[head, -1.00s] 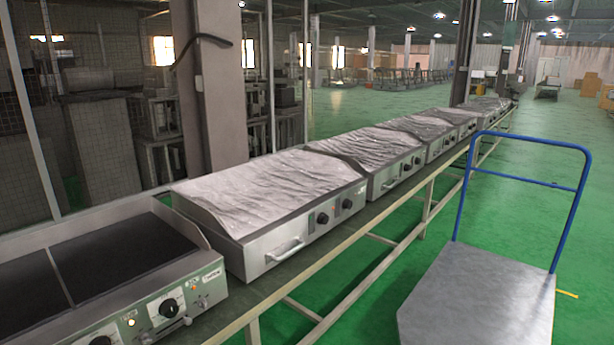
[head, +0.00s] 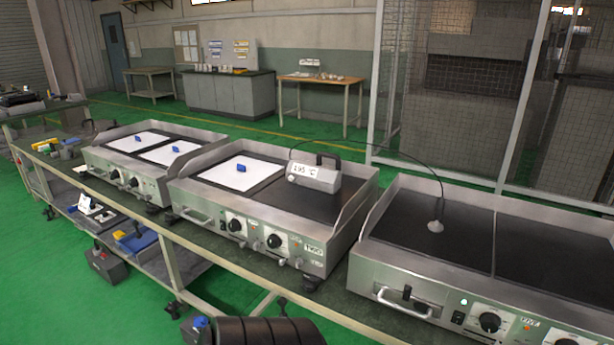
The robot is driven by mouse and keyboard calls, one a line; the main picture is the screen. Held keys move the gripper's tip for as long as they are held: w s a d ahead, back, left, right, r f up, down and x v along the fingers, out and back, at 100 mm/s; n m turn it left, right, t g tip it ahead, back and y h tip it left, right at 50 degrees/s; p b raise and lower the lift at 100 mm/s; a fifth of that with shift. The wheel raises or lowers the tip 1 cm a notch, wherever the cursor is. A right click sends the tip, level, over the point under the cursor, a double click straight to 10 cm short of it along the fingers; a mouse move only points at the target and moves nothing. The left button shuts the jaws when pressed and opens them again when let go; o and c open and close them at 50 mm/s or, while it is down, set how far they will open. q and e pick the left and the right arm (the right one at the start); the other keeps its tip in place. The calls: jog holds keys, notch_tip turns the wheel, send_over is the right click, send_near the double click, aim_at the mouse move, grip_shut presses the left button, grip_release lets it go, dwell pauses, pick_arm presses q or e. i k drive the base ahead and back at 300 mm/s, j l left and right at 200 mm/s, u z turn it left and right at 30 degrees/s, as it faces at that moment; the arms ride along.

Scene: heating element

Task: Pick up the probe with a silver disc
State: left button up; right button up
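The probe with a silver disc (head: 436,224) stands upright on the dark plate of the nearest griddle (head: 470,236) at the right. Its thin black cable arches left to a grey thermometer box (head: 317,174) with a black handle, which reads about 195 °C. The box sits on the right half of the middle griddle (head: 272,208). A black, ribbed part at the bottom edge appears to belong to my arm. No gripper fingers are visible.
The left griddle (head: 140,159) and the middle one hold white sheets with blue-handled items. A lower shelf (head: 185,259) carries tools. A mesh fence (head: 470,90) stands behind the right griddle.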

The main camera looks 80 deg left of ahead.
aim_at(435, 226)
jog(key=u, duration=2.4)
